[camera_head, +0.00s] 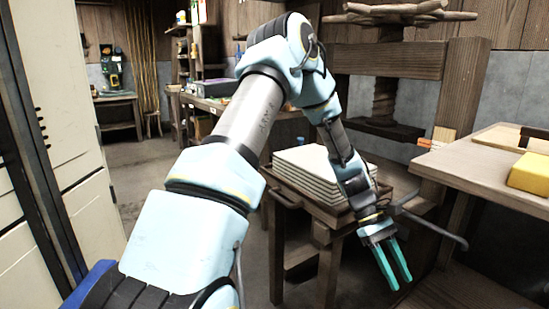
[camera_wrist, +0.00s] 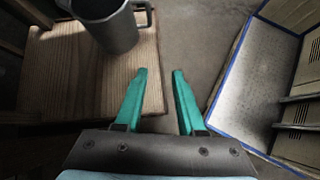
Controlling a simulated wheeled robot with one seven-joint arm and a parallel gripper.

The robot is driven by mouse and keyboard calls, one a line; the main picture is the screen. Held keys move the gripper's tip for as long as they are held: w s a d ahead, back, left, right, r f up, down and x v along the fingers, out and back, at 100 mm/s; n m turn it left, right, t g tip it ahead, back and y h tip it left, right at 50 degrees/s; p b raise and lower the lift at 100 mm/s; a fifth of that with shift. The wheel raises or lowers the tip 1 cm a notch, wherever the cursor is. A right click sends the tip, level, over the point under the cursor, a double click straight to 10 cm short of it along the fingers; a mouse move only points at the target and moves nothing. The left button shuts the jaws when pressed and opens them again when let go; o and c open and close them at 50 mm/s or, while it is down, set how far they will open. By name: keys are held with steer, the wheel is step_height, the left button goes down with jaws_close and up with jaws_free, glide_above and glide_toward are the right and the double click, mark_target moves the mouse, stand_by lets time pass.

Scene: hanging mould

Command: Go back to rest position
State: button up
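My gripper (camera_head: 393,268) has teal fingers and points downward at the end of my outstretched arm, in front of the wooden press. In the wrist view my gripper (camera_wrist: 160,85) has its two fingers apart with nothing between them. Bare floor shows past the fingertips. A grey metal mug-like vessel (camera_wrist: 108,27) with a handle stands on a wooden surface (camera_wrist: 60,75) to the left of the fingers, apart from them.
A stack of pale sheets (camera_head: 310,175) lies on a small dark stand (camera_head: 327,215) behind my wrist. A wooden table (camera_head: 480,170) with a yellow block (camera_head: 530,174) is at the right. A blue-edged panel (camera_wrist: 250,95) is right of the fingers. A pale cabinet (camera_head: 65,110) stands at left.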

steer(key=w+a+r+m+t+y, duration=0.1)
steer(key=a+r+m+t, duration=0.2)
steer(key=a, duration=0.8)
steer(key=w+a+r+m+t+y, duration=0.1)
steer(key=a+r+t+y, duration=0.2)
steer(key=a, duration=0.9)
steer(key=w+a+r+m+t, duration=0.25)
steer(key=a+r, duration=0.25)
steer(key=a, duration=0.6)
step_height(320, 180, up, 17)
steer(key=p, duration=1.7)
steer(key=shift+s+n+t, duration=0.35)
steer(key=shift+s+t, duration=0.1)
steer(key=shift+a, duration=0.1)
